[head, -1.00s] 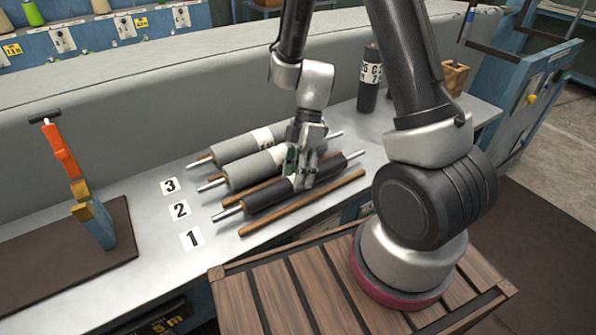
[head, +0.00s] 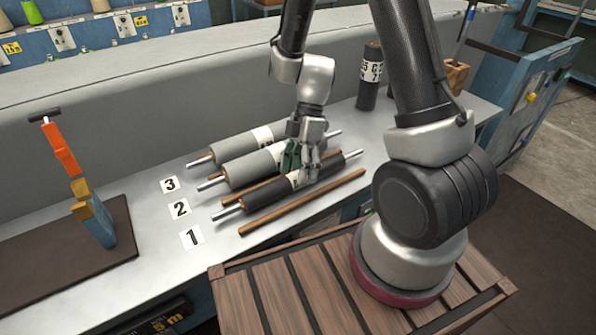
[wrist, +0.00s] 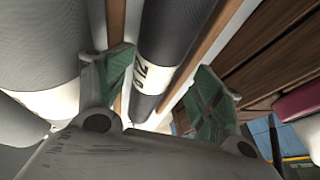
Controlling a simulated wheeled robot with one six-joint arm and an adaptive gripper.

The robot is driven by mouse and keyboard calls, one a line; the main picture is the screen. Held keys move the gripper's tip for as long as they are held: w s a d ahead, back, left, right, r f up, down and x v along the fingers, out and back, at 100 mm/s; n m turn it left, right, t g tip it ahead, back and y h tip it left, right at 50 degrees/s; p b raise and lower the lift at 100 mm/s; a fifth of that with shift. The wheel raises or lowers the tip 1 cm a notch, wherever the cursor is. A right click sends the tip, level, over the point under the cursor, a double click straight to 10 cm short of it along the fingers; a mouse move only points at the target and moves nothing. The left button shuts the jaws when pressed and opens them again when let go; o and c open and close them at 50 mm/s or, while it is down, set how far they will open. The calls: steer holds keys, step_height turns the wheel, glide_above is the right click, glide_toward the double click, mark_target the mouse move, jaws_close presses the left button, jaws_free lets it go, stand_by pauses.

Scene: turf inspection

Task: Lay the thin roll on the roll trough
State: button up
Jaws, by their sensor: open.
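A thin black roll (head: 265,194) with a white label and metal shaft ends lies on the bench beside card 1, between two wooden rails; the front rail (head: 300,203) is clear of it. I cannot tell which rails make the roll trough. My gripper (head: 304,167) is at the black roll's label, right of its middle. In the wrist view my gripper (wrist: 165,65) is open, its green-padded fingers on either side of the black roll (wrist: 168,38), with gaps visible. Two thicker grey rolls, the middle one (head: 250,168) and the rear one (head: 232,148), lie behind it.
Number cards 1 (head: 191,237), 2 (head: 179,208) and 3 (head: 169,185) lie left of the rolls. A dark upright roll (head: 369,85) stands at the back. An orange-handled tool (head: 62,150) stands on a brown mat (head: 40,265). Bench between mat and cards is clear.

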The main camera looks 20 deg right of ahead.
steer(key=v, duration=1.1)
steer(key=shift+r, duration=0.1)
steer(key=s+d+r+m+t+h, duration=0.2)
steer(key=s+d+r+m+t, duration=0.2)
steer(key=s+r+m, duration=0.3)
steer(key=s+d+r+m+t+h, duration=0.1)
steer(key=s+d+r+m+t, duration=0.3)
steer(key=r+m, duration=0.5)
steer(key=s+d+m, duration=0.2)
steer(key=s+m, duration=0.1)
steer(key=shift+s+d+r+m+h, duration=0.3)
steer(key=shift+s+d+r+h, duration=0.05)
steer(key=shift+s+r+h, duration=0.05)
